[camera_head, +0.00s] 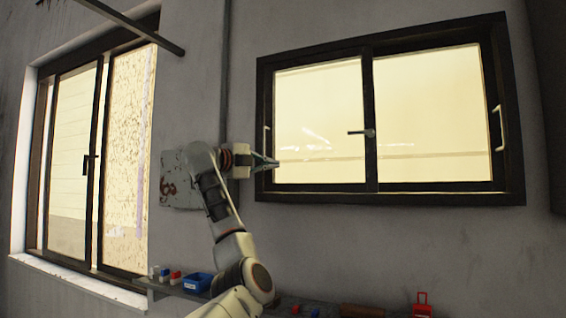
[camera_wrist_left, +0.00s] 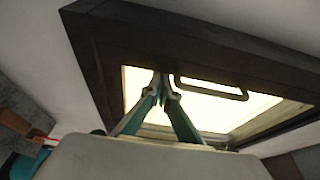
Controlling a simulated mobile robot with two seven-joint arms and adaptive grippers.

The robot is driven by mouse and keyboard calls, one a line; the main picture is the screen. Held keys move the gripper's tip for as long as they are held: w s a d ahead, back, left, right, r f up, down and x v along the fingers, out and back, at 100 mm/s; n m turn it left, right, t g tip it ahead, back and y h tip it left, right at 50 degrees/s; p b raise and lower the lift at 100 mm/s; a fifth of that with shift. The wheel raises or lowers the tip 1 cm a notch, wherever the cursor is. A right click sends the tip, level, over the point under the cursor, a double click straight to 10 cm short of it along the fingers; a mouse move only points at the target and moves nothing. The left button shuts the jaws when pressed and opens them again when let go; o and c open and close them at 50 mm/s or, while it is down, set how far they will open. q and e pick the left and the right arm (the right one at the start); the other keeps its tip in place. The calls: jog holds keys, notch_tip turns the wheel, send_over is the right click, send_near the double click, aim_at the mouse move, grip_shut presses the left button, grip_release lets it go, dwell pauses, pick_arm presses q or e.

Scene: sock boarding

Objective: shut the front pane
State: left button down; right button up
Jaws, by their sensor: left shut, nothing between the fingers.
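A wide dark-framed window (camera_head: 390,198) on the wall ahead holds a left pane (camera_head: 318,110) and a right pane (camera_head: 430,105). I cannot tell which one is the front pane. A pale bar handle (camera_head: 266,139) is on the left pane's left edge, and another handle (camera_head: 500,128) is on the right pane's right edge. A latch (camera_head: 362,132) sits at the middle stile. No open gap between the panes is clear. My left gripper (camera_head: 277,163) is shut and empty by the lower left edge; its tips (camera_wrist_left: 165,80) show beside a bar handle (camera_wrist_left: 212,92) in the left wrist view.
A second window (camera_head: 92,165) with a light sill stands at the left. A grey wall box (camera_head: 178,185) is behind my left arm. A low shelf holds a blue bin (camera_head: 197,282), small blocks and a red object (camera_head: 422,304).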

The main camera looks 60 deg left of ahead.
pick_arm(q)
jog(key=shift+s+a, duration=0.2)
jog(key=shift+a, duration=0.05)
jog(key=shift+s, duration=0.1)
jog(key=v, duration=1.1)
jog(key=shift+s+d, duration=0.25)
